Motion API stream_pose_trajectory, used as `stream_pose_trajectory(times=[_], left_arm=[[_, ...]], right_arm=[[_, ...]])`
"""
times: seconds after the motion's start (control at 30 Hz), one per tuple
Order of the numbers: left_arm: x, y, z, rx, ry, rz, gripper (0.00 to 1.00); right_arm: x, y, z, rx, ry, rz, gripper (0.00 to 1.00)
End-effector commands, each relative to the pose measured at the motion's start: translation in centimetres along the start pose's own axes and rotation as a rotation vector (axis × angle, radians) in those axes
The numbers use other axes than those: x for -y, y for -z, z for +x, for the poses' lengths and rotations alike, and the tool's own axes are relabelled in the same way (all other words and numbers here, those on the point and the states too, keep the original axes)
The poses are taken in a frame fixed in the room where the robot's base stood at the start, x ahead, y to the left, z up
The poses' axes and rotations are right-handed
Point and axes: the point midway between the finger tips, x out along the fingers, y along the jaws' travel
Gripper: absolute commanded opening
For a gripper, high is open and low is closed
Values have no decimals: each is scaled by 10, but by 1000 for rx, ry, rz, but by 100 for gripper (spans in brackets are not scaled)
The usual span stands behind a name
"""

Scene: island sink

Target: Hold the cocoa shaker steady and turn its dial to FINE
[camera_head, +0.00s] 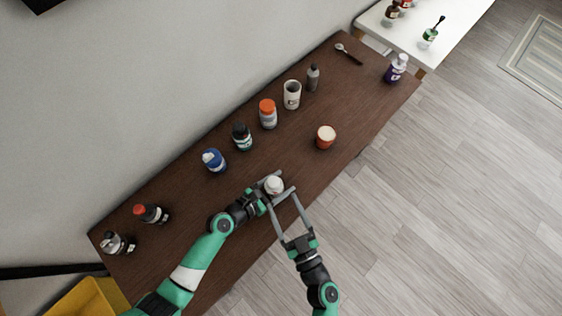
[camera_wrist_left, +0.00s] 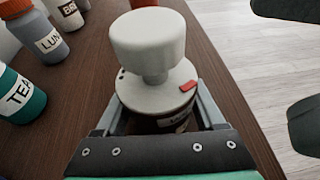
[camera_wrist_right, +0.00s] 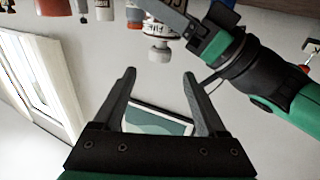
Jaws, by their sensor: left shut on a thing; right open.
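The cocoa shaker (camera_head: 274,184) stands near the front edge of the brown table. In the left wrist view it has a big white knob dial (camera_wrist_left: 148,40) on a pale round lid (camera_wrist_left: 155,85) with a red mark (camera_wrist_left: 191,86). Its label is mostly hidden, and I cannot read the dial's setting. My left gripper (camera_head: 268,192) is shut around the shaker's body below the lid. My right gripper (camera_head: 282,198) is open and empty, its fingertips close to the shaker. In the right wrist view the shaker (camera_wrist_right: 158,44) shows beyond the open fingertips.
An orange-brown tub (camera_head: 325,140) stands behind and to the right. A spoon (camera_head: 348,54) lies at the far end. Table around the shaker is clear.

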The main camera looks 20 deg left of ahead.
Motion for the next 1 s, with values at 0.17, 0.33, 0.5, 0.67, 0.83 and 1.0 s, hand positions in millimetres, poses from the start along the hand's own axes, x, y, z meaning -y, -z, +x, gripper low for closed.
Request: stream_pose_trajectory(times=[0.17,0.33,0.5,0.67,0.83,1.0], left_arm=[[0,1,0,-1,1,0,9],[0,1,0,-1,0,0,9],[0,0,0,-1,0,0,9],[0,0,0,-1,0,0,9],[0,0,0,-1,0,0,9],[0,0,0,-1,1,0,9]], right_arm=[[-25,-2,20,-35,165,-42,74],[-50,-7,11,-18,382,-34,74],[-65,-6,-12,9,533,9,74],[-67,-5,-21,16,579,26,74],[-63,-5,-16,16,581,25,74],[-46,-5,9,15,585,26,74]])
